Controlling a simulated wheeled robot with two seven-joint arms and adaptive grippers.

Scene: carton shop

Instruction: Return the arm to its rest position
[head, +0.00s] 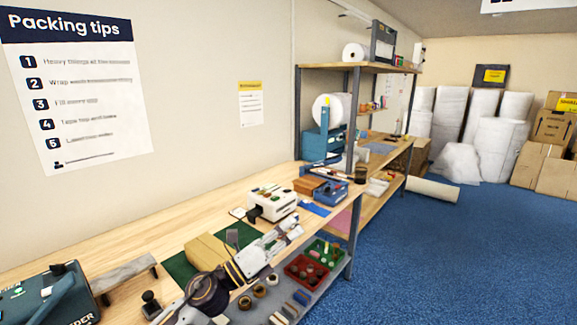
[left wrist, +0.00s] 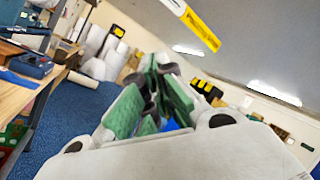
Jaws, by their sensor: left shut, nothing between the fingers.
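My left arm comes in at the bottom of the head view, low over the front edge of the workbench (head: 130,240). My left gripper (head: 284,232) is small there, at the far end of the white and dark arm links, and points away along the bench. In the left wrist view its green-padded fingers (left wrist: 150,105) point up and away from the camera. They are shut with nothing held. Whether any part of the arm touches the bench is unclear. My right gripper is in neither view.
A white machine (head: 272,204) and a blue machine (head: 322,185) stand on the bench beyond the gripper. A brown carton (head: 207,252) lies beside the arm. A red bin (head: 306,270) sits on the lower shelf. Blue floor (head: 440,260) to the right is open.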

